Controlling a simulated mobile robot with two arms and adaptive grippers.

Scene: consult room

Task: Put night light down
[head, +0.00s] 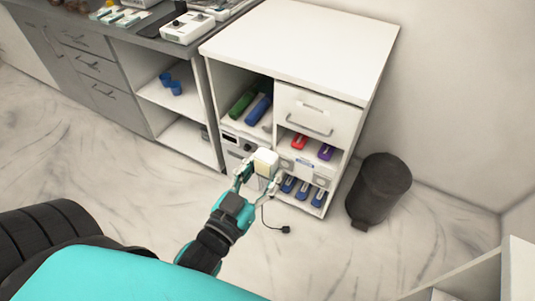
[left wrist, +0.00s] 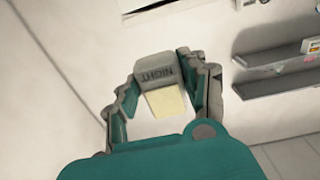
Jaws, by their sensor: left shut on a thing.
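The night light (head: 265,162) is a small block, white and cream. My left gripper (head: 258,180) is shut on it and holds it in front of the white cabinet's lower shelves. In the left wrist view the night light (left wrist: 160,85) sits between the two fingers, with a grey part lettered NIGHT and a pale yellow part. The left gripper's fingers (left wrist: 163,97) are on either side of it. My right gripper is not in view.
The white cabinet (head: 300,38) has a bare top, a drawer and shelves with coloured items. A dark bin (head: 378,188) stands right of it. A grey counter (head: 150,38) at the left carries devices. A dark cord (head: 275,225) with a plug shows below the gripper.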

